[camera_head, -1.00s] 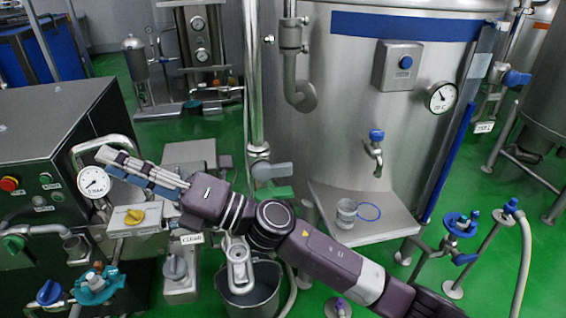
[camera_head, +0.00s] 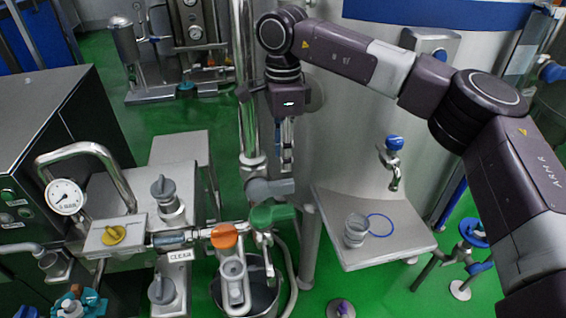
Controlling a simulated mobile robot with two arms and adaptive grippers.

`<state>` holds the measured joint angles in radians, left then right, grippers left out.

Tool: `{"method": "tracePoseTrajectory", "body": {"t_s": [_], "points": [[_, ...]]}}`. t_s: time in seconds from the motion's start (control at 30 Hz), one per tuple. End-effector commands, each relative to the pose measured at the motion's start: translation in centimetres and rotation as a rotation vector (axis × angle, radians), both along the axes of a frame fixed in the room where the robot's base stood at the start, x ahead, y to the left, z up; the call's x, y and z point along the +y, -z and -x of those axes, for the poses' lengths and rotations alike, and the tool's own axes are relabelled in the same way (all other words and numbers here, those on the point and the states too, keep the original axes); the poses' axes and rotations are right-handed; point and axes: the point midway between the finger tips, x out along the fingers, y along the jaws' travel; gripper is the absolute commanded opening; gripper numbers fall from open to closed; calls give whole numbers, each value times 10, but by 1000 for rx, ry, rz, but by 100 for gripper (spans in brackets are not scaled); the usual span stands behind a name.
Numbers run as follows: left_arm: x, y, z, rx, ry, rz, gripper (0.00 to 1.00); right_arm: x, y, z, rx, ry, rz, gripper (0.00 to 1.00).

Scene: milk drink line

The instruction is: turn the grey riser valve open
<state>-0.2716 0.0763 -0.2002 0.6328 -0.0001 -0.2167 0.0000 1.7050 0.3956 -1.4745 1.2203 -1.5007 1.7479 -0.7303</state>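The grey riser valve (camera_head: 270,190) sits low on the shiny vertical riser pipe (camera_head: 247,120). Its grey lever points sideways to the right, across the pipe. My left gripper is not in view.
A green-handled valve (camera_head: 272,214) lies right below the grey lever, with an orange knob (camera_head: 224,236) to its left. The large steel tank (camera_head: 350,110) is close behind my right arm. A steel shelf (camera_head: 385,245) with a glass beaker (camera_head: 356,230) stands to the right.

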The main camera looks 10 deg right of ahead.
Motion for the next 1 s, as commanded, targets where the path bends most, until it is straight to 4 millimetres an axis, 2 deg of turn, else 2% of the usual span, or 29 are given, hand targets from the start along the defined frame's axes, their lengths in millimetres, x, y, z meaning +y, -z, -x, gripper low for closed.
{"method": "tracePoseTrajectory", "body": {"t_s": [0.07, 0.13, 0.3, 0.43, 0.57, 0.7, 0.8, 0.9, 1.0], "points": [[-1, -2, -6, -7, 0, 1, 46, -3, 2, 0, 0, 1, 11, 32], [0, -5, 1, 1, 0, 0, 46, -4, 10, 0, 3, 1, 11, 32], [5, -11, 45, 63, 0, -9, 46, -3, 37, 1, 4, 2, 9, 32], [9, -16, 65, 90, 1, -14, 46, -2, 57, 2, 3, 1, 7, 32], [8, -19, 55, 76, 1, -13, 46, -2, 70, 1, 1, 1, 6, 32], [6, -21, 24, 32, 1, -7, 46, -1, 76, 2, 1, 1, 6, 32], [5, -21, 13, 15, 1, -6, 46, -1, 76, 1, 1, 1, 6, 32], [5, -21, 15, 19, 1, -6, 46, -1, 76, 1, 1, 1, 6, 32], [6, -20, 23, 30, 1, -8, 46, -1, 76, 1, 0, 1, 6, 21]]}}
